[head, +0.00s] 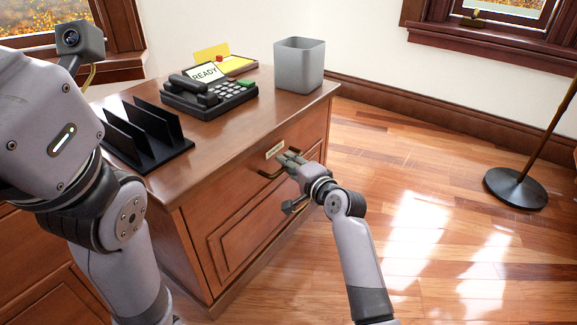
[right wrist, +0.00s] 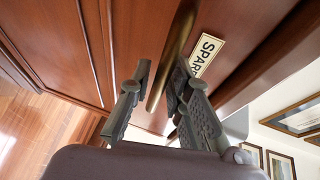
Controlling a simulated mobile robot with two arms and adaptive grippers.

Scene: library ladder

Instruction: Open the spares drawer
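The spares drawer (head: 311,137) is in the upper front of the wooden desk and looks shut. Its pale label plate (head: 274,150) reads "SPAR" in the right wrist view (right wrist: 207,54), the rest hidden by my finger. The bar handle (head: 268,174) is below the label, partly hidden by my right gripper in the head view. My right gripper (head: 285,161) is at the handle. In the right wrist view the brass handle (right wrist: 157,92) runs between its two parted fingers (right wrist: 160,78); I see no clear grip on it. My left gripper is out of view.
On the desk top (head: 180,162) stand a black rack (head: 148,138), a telephone (head: 208,95) with a READY card, a yellow pad (head: 238,66) and a grey bin (head: 299,64). A round-based stand (head: 515,188) is at the right. The floor before the drawer is clear.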

